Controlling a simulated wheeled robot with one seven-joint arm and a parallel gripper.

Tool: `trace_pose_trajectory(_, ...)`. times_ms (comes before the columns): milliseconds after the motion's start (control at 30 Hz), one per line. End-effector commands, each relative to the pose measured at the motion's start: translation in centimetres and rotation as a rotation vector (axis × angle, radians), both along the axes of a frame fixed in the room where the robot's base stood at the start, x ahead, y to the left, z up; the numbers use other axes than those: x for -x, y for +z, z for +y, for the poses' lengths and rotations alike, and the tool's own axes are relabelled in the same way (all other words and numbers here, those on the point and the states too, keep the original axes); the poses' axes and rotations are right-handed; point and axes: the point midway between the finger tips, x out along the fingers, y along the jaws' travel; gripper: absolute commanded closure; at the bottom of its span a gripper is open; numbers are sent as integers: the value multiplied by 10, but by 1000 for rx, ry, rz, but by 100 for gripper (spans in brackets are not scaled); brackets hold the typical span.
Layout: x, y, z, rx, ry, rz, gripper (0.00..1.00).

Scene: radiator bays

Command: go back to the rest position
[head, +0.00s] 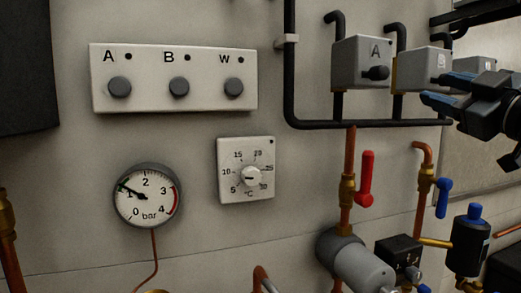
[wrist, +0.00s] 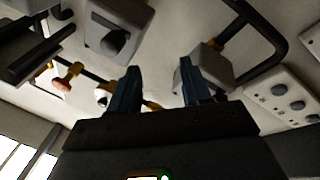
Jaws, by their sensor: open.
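My gripper (head: 446,90) is at the right edge in the head view, in front of the row of grey valve boxes. Its two blue fingers are apart with nothing between them. In the wrist view my gripper (wrist: 156,92) points at the wall, its fingers spread. A grey box marked A (head: 350,58) with a black knob is left of the gripper. A second grey box (head: 417,69) is just behind the fingers' left side; I cannot tell the gap in depth.
A panel with knobs A, B, W (head: 170,102), a thermostat dial (head: 262,158) and a pressure gauge (head: 148,212) are on the wall. Black pipes (head: 291,85) run around the boxes. Red (head: 366,180) and blue (head: 443,197) valve levers and a grey cylinder (head: 362,268) are below.

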Motion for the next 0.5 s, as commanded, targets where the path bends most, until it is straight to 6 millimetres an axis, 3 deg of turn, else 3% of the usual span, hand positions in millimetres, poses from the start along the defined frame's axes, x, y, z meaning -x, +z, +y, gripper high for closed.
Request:
trace_pose_trajectory(33,0,-28,2,-45,0,23,52)
trace_pose_trajectory(267,14,-132,14,-226,-26,93,52)
trace_pose_trajectory(500,53,-232,31,-379,-67,168,52)
